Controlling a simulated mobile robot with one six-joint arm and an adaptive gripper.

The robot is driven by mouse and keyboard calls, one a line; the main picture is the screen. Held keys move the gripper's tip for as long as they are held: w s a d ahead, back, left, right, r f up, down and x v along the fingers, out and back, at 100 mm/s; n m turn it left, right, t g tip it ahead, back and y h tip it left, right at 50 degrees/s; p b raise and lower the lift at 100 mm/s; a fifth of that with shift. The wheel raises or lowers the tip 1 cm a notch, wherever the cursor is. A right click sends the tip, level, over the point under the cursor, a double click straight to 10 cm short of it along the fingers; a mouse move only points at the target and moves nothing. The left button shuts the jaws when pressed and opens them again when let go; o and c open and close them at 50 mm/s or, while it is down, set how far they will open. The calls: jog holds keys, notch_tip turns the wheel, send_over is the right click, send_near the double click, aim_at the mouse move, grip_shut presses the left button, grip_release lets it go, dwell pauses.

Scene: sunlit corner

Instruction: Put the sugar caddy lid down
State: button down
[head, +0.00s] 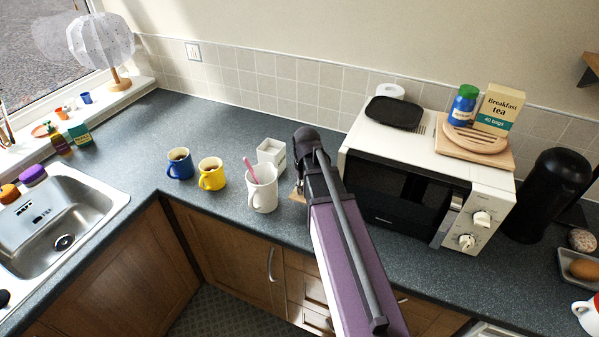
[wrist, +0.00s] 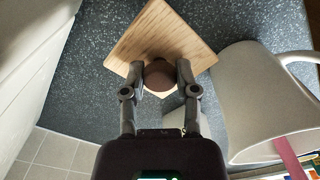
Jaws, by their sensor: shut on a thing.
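The sugar caddy lid is a square wooden board (wrist: 150,38) with a round brown knob (wrist: 158,76) in the wrist view. My gripper (wrist: 160,72) is shut on the knob, one finger on each side. The lid is over the dark speckled counter; I cannot tell whether it touches it. In the head view only a small edge of the lid (head: 298,193) shows beside my gripper (head: 303,178), whose fingers are mostly hidden by my arm. The open white square sugar caddy (head: 271,154) stands just left of my arm.
A white mug (head: 262,190) with a pink-handled utensil stands close to the left of the lid. Yellow (head: 212,176) and blue (head: 180,165) mugs stand farther left. The microwave (head: 415,190) is close on the right. Counter behind the mugs (head: 215,125) is clear.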

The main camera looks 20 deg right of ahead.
jog(key=shift+w, duration=0.25)
jog(key=shift+w, duration=0.25)
jog(key=w+d, duration=0.1)
jog(key=w, duration=0.3)
jog(key=w+d+f+b, duration=0.1)
jog(key=w+d, duration=0.1)
jog(key=w, duration=0.2)
jog(key=w+d, duration=0.2)
jog(key=w, duration=0.3)
jog(key=shift+w+f, duration=0.1)
jog(key=shift+f, duration=0.15)
jog(key=shift+w, duration=0.15)
jog(key=shift+w+d, duration=0.1)
jog(key=shift+w, duration=0.2)
jog(key=shift+w+d+f+b, duration=0.1)
jog(key=shift+w+f+b, duration=0.1)
jog(key=shift+f+b, duration=1.6)
jog(key=shift+b, duration=0.2)
jog(key=shift+f, duration=0.2)
